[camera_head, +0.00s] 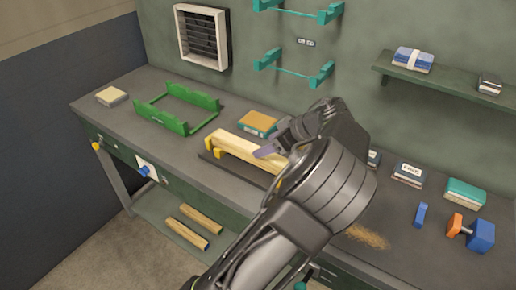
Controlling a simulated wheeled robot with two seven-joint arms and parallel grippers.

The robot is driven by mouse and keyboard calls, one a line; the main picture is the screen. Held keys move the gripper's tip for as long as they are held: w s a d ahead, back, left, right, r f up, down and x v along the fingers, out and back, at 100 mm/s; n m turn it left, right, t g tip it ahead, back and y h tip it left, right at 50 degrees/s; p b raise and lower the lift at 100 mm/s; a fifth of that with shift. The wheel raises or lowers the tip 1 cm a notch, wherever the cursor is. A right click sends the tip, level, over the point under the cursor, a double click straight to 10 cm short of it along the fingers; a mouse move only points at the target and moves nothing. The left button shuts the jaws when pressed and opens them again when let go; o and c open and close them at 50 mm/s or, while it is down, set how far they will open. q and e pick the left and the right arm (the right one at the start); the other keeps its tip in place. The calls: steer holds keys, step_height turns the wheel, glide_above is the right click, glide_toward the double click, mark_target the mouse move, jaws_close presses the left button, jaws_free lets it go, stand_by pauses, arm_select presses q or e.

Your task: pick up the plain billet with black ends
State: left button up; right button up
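A pale wooden billet (240,146) lies on the bench, over a dark narrow base (232,170), with yellow blocks (212,149) at its left end. I see no black ends on it; its right end is hidden behind my arm. My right gripper is out of view.
A green open frame (178,126) stands on the bench at left, beside a yellowish block (111,96). A brown-topped box (258,122) lies behind the pale billet. An orange and blue tool (480,235) and a teal box (464,191) are at right. Teal brackets (322,75) are on the wall.

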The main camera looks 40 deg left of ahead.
arm_select(q)
steer(key=shift+s+r, duration=0.1)
steer(key=shift+s, duration=0.05)
steer(key=shift+p+x, duration=0.3)
steer(key=shift+x, duration=1.1)
steer(key=shift+a+f+p, duration=0.2)
steer(key=shift+p, duration=0.1)
steer(key=p+x, duration=0.1)
steer(key=x, duration=0.2)
steer(key=shift+a+f+p, duration=0.15)
steer(key=shift+f+p, duration=0.15)
steer(key=shift+a+f, duration=0.3)
steer(key=shift+f, duration=0.1)
steer(key=shift+c, duration=0.4)
jaws_close()
